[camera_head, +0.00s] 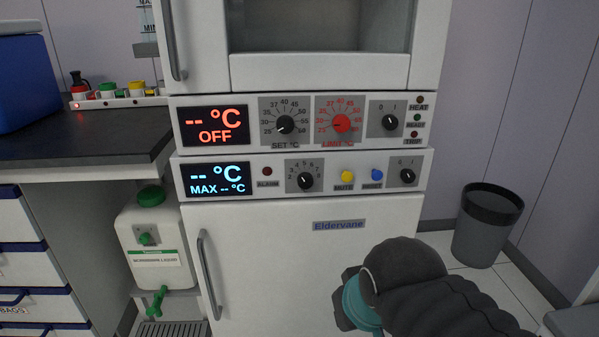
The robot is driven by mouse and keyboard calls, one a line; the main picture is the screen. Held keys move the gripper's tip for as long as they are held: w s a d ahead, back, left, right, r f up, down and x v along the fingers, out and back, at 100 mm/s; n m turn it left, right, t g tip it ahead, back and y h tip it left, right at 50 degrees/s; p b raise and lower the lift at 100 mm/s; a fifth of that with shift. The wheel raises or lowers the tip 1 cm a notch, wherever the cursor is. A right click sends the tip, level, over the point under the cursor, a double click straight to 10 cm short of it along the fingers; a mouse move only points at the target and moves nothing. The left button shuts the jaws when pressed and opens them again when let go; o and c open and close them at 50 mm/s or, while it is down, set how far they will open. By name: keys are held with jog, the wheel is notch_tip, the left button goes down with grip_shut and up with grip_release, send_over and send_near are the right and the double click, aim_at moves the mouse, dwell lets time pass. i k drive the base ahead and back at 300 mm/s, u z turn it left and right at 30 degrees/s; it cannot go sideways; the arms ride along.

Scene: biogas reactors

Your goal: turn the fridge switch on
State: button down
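The fridge is the lower white unit, with an "Eldervane" plate on its closed door (270,265). Its control strip has a blue-lit display (218,179) reading "-- °C" and "MAX -- °C". The fridge switch (407,176) is a small black rotary knob at the strip's right end, marked 0 and 1; its pointer seems turned toward 0. My gripper (348,303) is in front of the fridge door, below and left of the switch and apart from it. Its fingers are mostly hidden by my dark arm, so its opening cannot be told.
Above is another unit with a red display (214,127) reading "OFF" and a similar 0/1 knob (390,120). The fridge strip also has a dial (305,180), a yellow button (347,176) and a blue button (377,174). A bin (485,228) stands at right.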

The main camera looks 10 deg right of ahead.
aim_at(407, 175)
jog(key=z, duration=1.25)
jog(key=k, duration=0.5)
jog(key=z, duration=0.7)
